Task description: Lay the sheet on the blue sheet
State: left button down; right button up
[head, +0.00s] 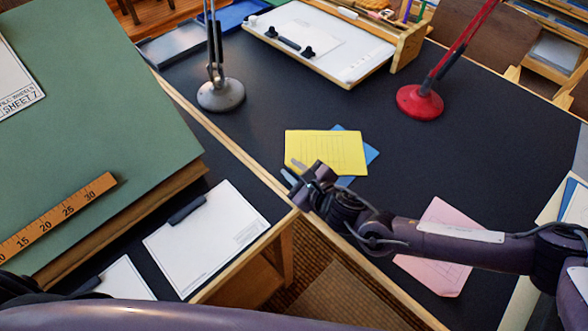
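The yellow lined sheet (325,150) lies on the black desk top in the head view. The yellow sheet is turned relative to the blue one. My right gripper (293,171) is at the yellow sheet's lower left corner. Its two fingertips look apart, one in front of the sheet and one just off its edge. I see nothing held between them. My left gripper is out of view.
A pink sheet (436,270) lies partly under my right arm. A grey lamp base (221,95) and a red lamp base (419,103) stand farther back, with a white drawing board (350,62) between them. A green board (90,110) and white clipboard (205,240) are left.

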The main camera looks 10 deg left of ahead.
jog(key=shift+r, duration=0.1)
jog(key=v, duration=1.2)
dwell(0.4)
